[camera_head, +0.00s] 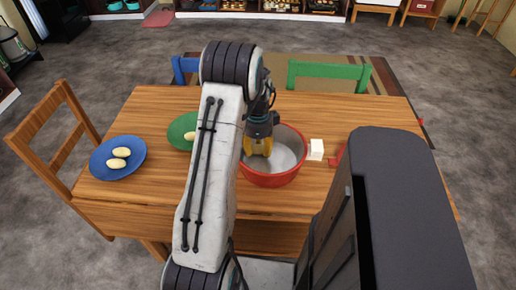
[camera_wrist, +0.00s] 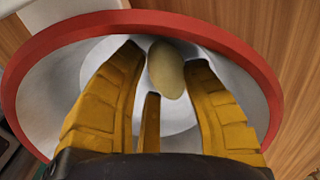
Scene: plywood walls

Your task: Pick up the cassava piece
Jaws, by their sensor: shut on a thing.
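My gripper (camera_head: 257,148) reaches down into the red bowl (camera_head: 272,180) from above. In the wrist view its yellow fingers (camera_wrist: 162,58) are shut on a tan oval piece, the cassava piece (camera_wrist: 168,72), which lies between the fingertips over the bowl's pale inside. The bowl's red rim (camera_wrist: 215,32) arches around it in the wrist view. I cannot tell whether the piece touches the bowl. In the head view the piece is hidden by the fingers.
A blue plate (camera_head: 104,168) at the left holds two pale oval pieces (camera_head: 119,158). A green plate (camera_head: 180,128), partly behind my arm, holds a pale piece (camera_head: 190,136). A white block (camera_head: 316,149) stands right of the bowl. A blue chair, a green chair (camera_head: 330,72) and a wooden chair (camera_head: 45,130) surround the table.

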